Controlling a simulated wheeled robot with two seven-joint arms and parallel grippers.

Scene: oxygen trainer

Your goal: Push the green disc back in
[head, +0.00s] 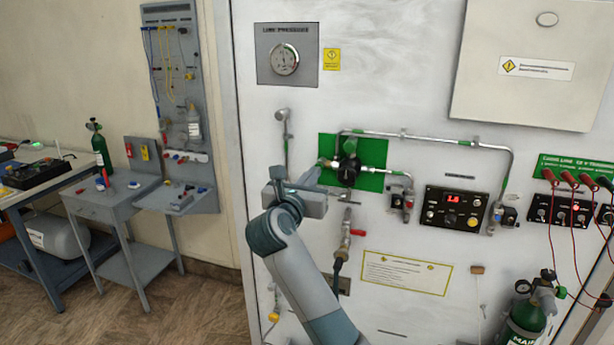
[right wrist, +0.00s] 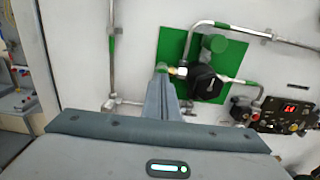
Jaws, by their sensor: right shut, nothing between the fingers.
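A square green plate (head: 374,182) is on the white panel and carries a black round valve body (head: 348,171); the valve also shows in the right wrist view (right wrist: 207,83). A small green piece (right wrist: 162,66) shows just beyond my fingertips, left of a brass fitting (right wrist: 179,71). It may be the green disc, but its face is hidden, and I cannot tell how far it stands out. My right gripper (head: 315,176) is shut and empty, its tips at the plate's left edge; they also show in the right wrist view (right wrist: 163,76). Contact is unclear. My left gripper is out of view.
Metal pipes (head: 430,138) run around the plate. A red-handled valve (head: 356,232) hangs below it. A control box with a red display (head: 455,208) is to the right. A green cylinder (head: 527,318) stands at lower right. Carts (head: 110,195) stand at left.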

